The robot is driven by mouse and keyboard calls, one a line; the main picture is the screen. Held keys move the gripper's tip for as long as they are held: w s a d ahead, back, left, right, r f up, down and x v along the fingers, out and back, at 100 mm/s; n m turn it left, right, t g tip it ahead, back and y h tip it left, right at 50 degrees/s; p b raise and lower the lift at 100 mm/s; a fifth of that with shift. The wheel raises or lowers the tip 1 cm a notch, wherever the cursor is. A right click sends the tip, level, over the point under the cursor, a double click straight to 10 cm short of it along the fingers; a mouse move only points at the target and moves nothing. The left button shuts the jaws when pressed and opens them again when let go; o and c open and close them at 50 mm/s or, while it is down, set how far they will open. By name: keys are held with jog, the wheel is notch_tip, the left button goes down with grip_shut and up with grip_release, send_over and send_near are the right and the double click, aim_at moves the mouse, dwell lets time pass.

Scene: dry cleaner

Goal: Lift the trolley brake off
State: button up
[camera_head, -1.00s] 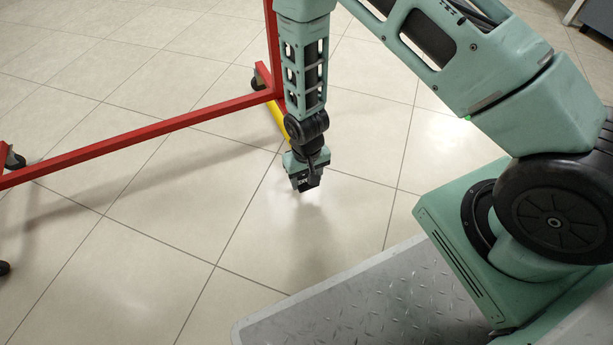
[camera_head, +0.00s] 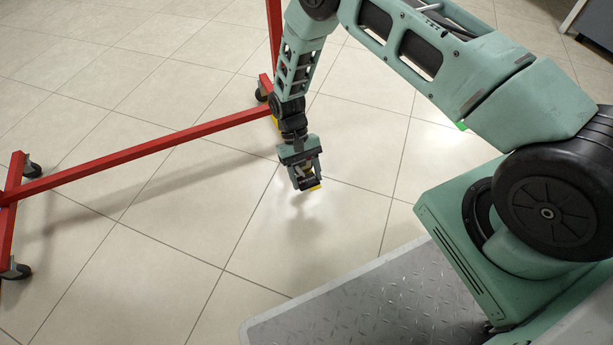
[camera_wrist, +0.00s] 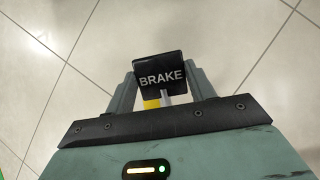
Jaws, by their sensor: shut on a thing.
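The red-framed trolley (camera_head: 130,166) stands on wheels across the left of the head view. The black brake plate (camera_wrist: 160,77), marked BRAKE, sits upright between my fingers in the wrist view. A small yellow part (camera_wrist: 152,104) shows just below it. My gripper (camera_wrist: 163,88) is shut on the brake plate, with one finger at each side. In the head view my gripper (camera_head: 305,182) points down above the floor, with yellow showing at its tip. The link between the brake and the trolley frame is mostly hidden by my arm.
Trolley casters show at the left (camera_head: 16,271) and beside the upright (camera_head: 262,92). My grey platform fills the lower right. The tiled floor (camera_head: 150,270) between trolley and platform is clear. A grey cabinet (camera_head: 592,22) stands at the far right corner.

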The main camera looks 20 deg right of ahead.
jog(key=shift+w+r+g, duration=0.3)
jog(key=shift+r+g, duration=0.1)
jog(key=shift+g, duration=0.2)
jog(key=o, duration=1.4)
jog(key=p+v, duration=0.5)
jog(key=v, duration=1.2)
jog(key=shift+w+p, duration=0.3)
jog(key=shift+p, duration=0.1)
jog(key=shift+r, duration=0.1)
